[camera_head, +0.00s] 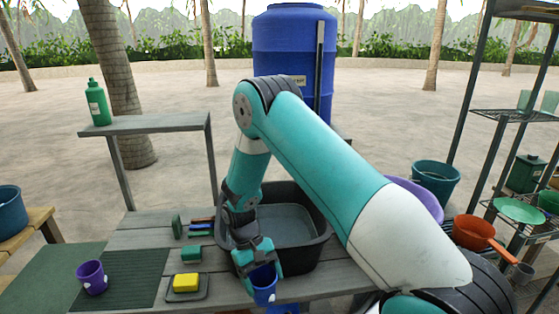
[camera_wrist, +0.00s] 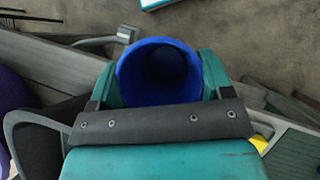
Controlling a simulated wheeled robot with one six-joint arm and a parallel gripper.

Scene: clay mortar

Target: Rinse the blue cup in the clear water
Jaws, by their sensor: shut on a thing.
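The blue cup (camera_head: 264,286) is held in my gripper (camera_head: 259,263) at the front edge of the table, in front of the black basin. The wrist view shows the cup's round opening (camera_wrist: 159,72) between my two green fingers (camera_wrist: 159,85), which are shut on its sides. A black basin (camera_head: 322,240) stands behind my gripper on the table. Its inside shows a grey, smooth surface; I cannot tell how much water it holds. My arm hides part of the basin's left side and right rim.
A purple cup (camera_head: 91,278) stands on a dark ribbed mat (camera_head: 132,270) at the left. A raised shelf (camera_head: 155,124) holds a green bottle (camera_head: 98,102). A blue barrel (camera_head: 290,45) stands behind.

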